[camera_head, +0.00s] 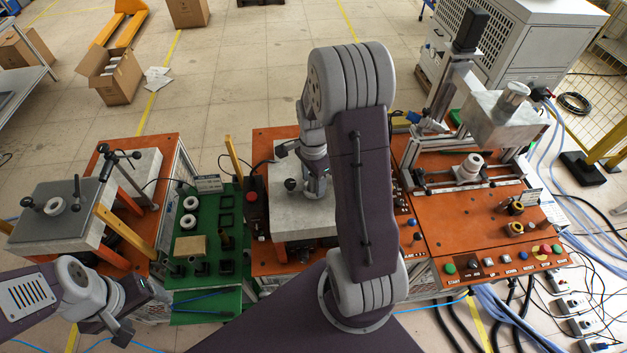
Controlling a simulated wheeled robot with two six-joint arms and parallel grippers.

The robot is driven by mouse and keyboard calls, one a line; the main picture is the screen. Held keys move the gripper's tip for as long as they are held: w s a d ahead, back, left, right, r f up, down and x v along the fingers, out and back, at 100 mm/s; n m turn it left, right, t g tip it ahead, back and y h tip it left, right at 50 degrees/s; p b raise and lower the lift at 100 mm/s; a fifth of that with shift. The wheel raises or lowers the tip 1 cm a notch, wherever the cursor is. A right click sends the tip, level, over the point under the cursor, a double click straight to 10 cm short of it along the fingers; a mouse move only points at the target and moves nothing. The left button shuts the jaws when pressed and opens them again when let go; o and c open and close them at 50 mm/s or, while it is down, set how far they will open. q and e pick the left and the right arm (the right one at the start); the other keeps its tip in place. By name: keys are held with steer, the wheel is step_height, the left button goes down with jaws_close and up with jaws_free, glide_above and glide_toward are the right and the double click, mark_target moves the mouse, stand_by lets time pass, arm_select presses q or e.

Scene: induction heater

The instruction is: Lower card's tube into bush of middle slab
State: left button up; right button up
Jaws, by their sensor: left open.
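The middle slab (290,215) is a pale grey block on the orange middle table. Its bush is not visible; my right arm covers much of the slab's right side. My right gripper (314,180) points down over the slab's upper part, and its fingertips are too small and shaded to tell whether they are open or hold something. My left gripper (140,312) is open and empty at the lower left, away from the slab.
A green board (205,270) with white rings and blocks lies between the tables. The right table (450,235) has a rail fixture and buttons. A red button box (254,205) stands beside the slab.

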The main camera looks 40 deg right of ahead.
step_height(320, 180, up, 9)
steer(key=b, duration=0.2)
stand_by(0.4)
stand_by(0.6)
